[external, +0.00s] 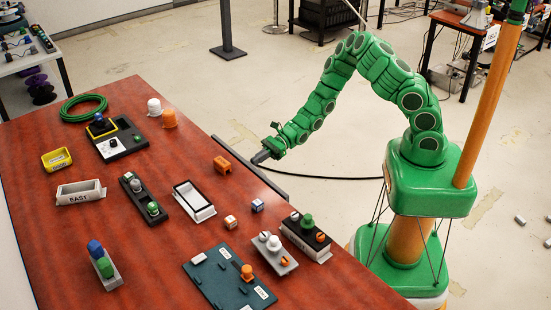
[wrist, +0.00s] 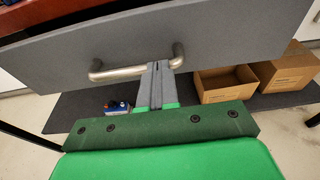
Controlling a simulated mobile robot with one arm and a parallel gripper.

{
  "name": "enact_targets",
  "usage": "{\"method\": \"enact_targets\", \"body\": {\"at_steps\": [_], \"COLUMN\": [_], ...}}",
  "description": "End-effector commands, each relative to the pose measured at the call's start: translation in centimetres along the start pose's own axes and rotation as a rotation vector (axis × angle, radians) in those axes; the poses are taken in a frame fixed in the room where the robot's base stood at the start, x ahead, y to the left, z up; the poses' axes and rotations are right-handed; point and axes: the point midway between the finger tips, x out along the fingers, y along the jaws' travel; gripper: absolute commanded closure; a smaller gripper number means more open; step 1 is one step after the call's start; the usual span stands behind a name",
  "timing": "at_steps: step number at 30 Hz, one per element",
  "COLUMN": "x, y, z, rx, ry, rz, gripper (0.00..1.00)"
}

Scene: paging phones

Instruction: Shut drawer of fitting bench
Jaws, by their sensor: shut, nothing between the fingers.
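The fitting bench (external: 110,215) has a red-brown top and stands at the left in the external view. Its drawer shows there as a thin dark front (external: 250,169) standing out from the bench's right edge. In the wrist view the grey drawer front (wrist: 230,42) spans the top, with a dark gap behind its upper edge. A bent metal handle (wrist: 118,73) is on the front. My gripper (external: 262,157) is at the drawer front; its closed fingers (wrist: 159,68) overlap the middle of the handle in the wrist view. I cannot tell whether they touch it.
The bench top holds a dark green board (external: 215,280), a white-rimmed tray (external: 193,201), an orange block (external: 222,165) and several other small parts. Below the drawer, a dark shelf holds open cardboard boxes (wrist: 225,84) and a small blue item (wrist: 117,107). Floor behind my arm is mostly clear.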

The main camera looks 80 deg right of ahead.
Motion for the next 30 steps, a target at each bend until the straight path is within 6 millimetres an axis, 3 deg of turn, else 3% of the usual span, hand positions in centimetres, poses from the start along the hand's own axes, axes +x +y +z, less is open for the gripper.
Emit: {"method": "enact_targets", "body": {"at_steps": [6, 13, 30], "x": [3.1, 5.1, 6.5], "y": [0.1, 0.0, 0.1], "z": [0.6, 1.0, 1.4], "rx": [-0.003, -0.002, -0.003], "ry": [0.001, 0.002, -0.001], "rz": [0.003, 0.001, 0.002], "gripper": [1.0, 1.0, 1.0]}}
